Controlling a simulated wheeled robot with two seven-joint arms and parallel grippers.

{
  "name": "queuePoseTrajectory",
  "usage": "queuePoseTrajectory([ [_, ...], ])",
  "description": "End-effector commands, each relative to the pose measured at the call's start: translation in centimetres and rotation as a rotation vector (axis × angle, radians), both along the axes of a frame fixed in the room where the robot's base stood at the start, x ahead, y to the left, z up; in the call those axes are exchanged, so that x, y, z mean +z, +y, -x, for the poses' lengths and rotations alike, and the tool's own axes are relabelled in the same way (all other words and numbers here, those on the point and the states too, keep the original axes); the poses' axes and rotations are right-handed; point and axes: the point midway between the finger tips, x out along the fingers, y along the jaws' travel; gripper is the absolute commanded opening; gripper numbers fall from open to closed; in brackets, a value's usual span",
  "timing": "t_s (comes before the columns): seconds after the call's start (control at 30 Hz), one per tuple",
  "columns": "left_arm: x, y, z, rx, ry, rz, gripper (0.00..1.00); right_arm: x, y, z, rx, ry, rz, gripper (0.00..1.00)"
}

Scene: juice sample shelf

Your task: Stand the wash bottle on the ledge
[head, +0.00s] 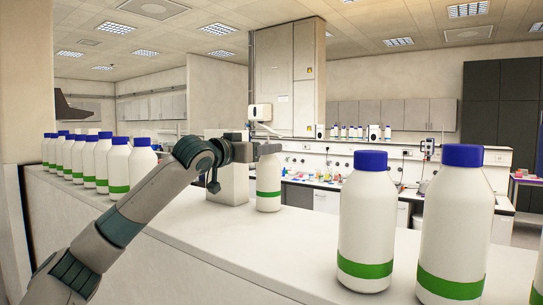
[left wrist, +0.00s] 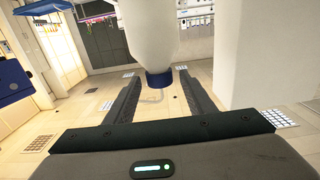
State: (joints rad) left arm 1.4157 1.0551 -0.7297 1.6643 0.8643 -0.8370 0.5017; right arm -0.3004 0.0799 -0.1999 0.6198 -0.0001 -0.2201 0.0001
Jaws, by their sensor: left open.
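The white wash bottle (head: 268,185) with a green band stands upright on the white ledge (head: 225,245), near the middle of the head view. My left gripper (head: 262,149) is at its top and hides its cap there. In the left wrist view the bottle (left wrist: 150,35) appears upside down, with its blue cap (left wrist: 159,79) between the open fingers (left wrist: 157,84). Gaps show on both sides of the cap, so the fingers do not grip it. My right gripper is not in view.
A row of similar bottles (head: 103,162) stands at the left of the ledge. Two large ones, a nearer bottle (head: 367,220) and another (head: 457,230), stand at the right, with a third cut off. A white block (head: 228,183) is just left of the wash bottle. The ledge's front middle is clear.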

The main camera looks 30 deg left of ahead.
Motion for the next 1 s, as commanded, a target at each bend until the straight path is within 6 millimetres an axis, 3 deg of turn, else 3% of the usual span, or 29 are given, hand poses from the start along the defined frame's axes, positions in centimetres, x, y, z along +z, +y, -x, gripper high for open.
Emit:
queuePoseTrajectory([
  [0.03,-0.4,0.1,1.0,0.001,-0.002,0.000,0.49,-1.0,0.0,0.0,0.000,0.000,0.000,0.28],
  [0.2,-0.3,0.3,3.8,0.001,-0.002,0.000,0.49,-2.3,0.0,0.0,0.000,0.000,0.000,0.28],
  [0.4,-0.1,0.4,5.6,0.000,-0.001,0.000,0.49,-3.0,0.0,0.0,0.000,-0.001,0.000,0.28],
  [1.0,0.0,0.5,6.0,0.000,0.000,0.000,0.49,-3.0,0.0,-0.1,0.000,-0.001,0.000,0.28],
])
